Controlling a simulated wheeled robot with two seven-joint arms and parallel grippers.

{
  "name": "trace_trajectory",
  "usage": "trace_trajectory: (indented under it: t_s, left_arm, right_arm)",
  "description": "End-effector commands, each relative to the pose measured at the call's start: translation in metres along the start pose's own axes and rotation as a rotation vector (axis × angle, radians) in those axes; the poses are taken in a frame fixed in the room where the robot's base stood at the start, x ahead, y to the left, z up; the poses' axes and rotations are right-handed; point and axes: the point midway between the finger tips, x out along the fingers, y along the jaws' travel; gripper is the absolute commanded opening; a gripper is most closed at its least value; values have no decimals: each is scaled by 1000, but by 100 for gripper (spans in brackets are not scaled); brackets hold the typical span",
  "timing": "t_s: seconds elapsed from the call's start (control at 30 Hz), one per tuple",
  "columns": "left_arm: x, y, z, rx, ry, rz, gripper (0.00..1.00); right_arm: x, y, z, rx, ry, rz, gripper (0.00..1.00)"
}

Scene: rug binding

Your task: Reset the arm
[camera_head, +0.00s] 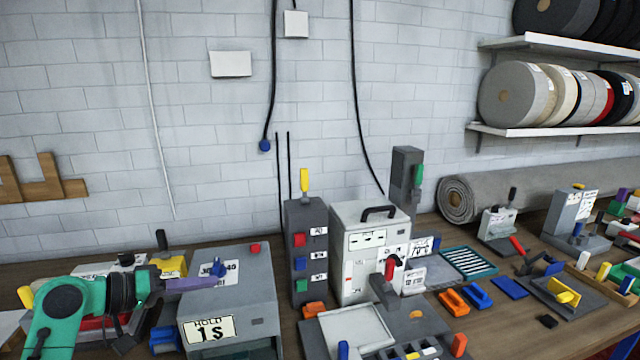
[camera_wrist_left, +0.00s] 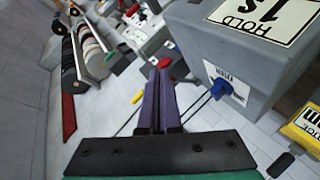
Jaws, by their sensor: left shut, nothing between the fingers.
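My left gripper (camera_head: 212,283) comes in from the left on its green and black arm. Its purple fingers are shut and empty, in front of the grey box labelled HOLD 1 S (camera_head: 235,312). In the left wrist view the two purple fingers (camera_wrist_left: 158,72) lie side by side, pressed together, with nothing between them. The HOLD box (camera_wrist_left: 230,50) is to their right there, with its blue knob (camera_wrist_left: 219,87) near the fingers. Whether the fingers touch the box is not clear. My right gripper is not in view.
A grey switch tower (camera_head: 309,250) and a white box with a black handle (camera_head: 370,250) stand right of the gripper. Several tools and blocks crowd the bench to the right. A rolled grey rug (camera_head: 540,187) lies behind. Shelves with webbing rolls (camera_head: 517,95) hang above.

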Motion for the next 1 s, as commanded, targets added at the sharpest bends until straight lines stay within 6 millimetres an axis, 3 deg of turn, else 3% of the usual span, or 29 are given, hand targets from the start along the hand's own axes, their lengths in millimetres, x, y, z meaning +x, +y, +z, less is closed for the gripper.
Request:
trace_trajectory:
  t_s: [0.1, 0.17, 0.3, 0.4, 0.5, 0.7, 1.0]
  left_arm:
    - [24, -51, 70, 55, -101, -180, 0]
    - [30, -75, 108, 98, -159, -281, 0]
    - [23, -112, 187, 198, -283, -479, 0]
    - [8, -125, 233, 259, -363, -592, 0]
    - [-12, -131, 268, 309, -431, -691, 0]
    - [-61, -129, 320, 379, -553, -865, 0]
    - [-1, -240, 384, 366, -589, -864, 0]
  right_arm:
    - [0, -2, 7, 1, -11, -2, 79]
    - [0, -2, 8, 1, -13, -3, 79]
    - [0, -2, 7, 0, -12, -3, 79]
    - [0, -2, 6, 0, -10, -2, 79]
    - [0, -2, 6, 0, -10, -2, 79]
    - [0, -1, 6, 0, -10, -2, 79]
    - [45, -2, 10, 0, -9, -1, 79]
